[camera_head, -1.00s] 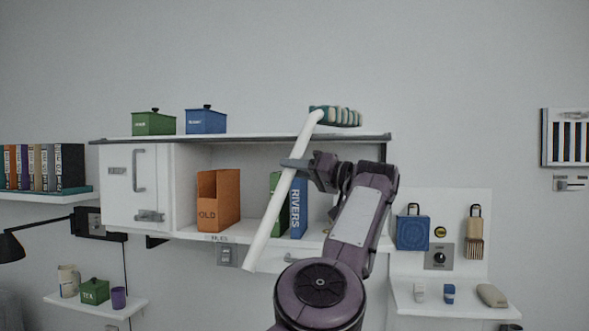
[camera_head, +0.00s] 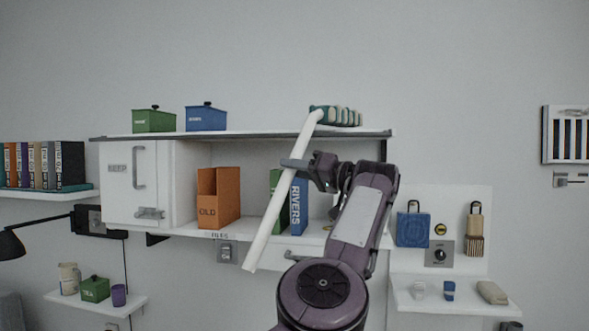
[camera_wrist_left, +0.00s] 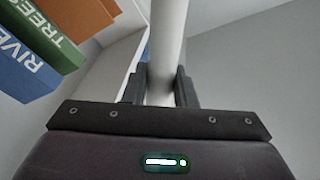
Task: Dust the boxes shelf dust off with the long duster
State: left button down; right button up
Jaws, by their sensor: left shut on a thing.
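The long duster has a white handle (camera_head: 272,222) and a striped teal and cream head (camera_head: 338,116). My left gripper (camera_head: 296,165) is shut on the handle, which slants up to the right. The left wrist view shows the handle (camera_wrist_left: 167,45) between the two fingers (camera_wrist_left: 160,88). The duster head is at the right end of the top shelf (camera_head: 270,135); I cannot tell whether it touches the surface. A green box (camera_head: 153,122) and a blue box (camera_head: 206,120) stand on the left of that shelf. No dust is clearly visible. My right gripper is not in view.
Below the top shelf are a closed cabinet door (camera_head: 130,185), an orange OLD file (camera_head: 217,200) and a blue RIVERS file (camera_head: 298,205) beside a green one. Side shelves hold books (camera_head: 45,165) and small items. The top shelf is clear between blue box and duster head.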

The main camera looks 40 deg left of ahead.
pick_arm(q)
jog(key=shift+f+b, duration=0.35)
jog(key=shift+f, duration=0.2)
